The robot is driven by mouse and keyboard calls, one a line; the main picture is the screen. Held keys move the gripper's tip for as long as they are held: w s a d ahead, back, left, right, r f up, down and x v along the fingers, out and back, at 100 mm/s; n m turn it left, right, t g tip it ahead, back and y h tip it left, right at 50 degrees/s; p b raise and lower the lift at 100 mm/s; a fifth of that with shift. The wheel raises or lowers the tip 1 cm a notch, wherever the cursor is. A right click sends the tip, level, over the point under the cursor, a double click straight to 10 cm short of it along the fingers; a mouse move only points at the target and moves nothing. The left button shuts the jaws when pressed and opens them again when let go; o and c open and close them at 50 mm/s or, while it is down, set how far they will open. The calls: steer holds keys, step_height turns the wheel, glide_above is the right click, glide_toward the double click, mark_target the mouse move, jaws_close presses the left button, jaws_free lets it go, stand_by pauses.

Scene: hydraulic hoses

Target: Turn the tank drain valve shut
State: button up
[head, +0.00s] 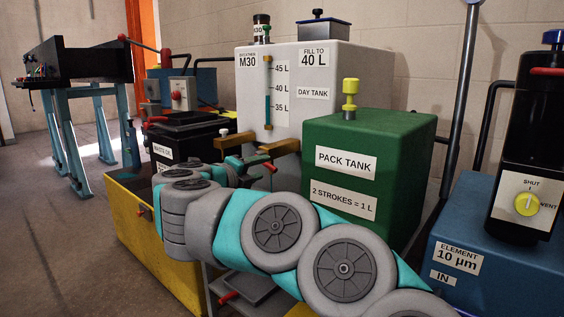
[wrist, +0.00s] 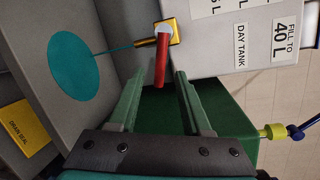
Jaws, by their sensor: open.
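The drain valve, a brass fitting (wrist: 172,29) with a red lever (wrist: 161,60), sits on the white day tank (wrist: 230,40) in the wrist view. A thin teal stream runs from it to a round teal pool (wrist: 72,65) on a grey surface. My gripper (wrist: 160,77) is open and empty, and the lever's free end shows between its fingertips. I cannot tell whether they touch it. In the head view my gripper (head: 252,163) is low in front of the day tank (head: 315,75), beside brass fittings (head: 284,147); a small red tip (head: 270,167) shows there.
The green pack tank (head: 375,135) stands close right of my gripper. A yellow bin (head: 160,240) and a black box (head: 180,130) lie to the left. Open floor is at left.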

steer(key=shift+w+d+f, duration=0.15)
steer(key=shift+w+d, duration=0.15)
steer(key=shift+w, duration=0.05)
steer(key=r+x, duration=0.1)
steer(key=x, duration=0.5)
steer(key=shift+w+f, duration=0.4)
steer(key=shift+f, duration=0.15)
steer(key=shift+d, duration=0.15)
steer(key=shift+c, duration=0.2)
jaws_close()
stand_by(0.3)
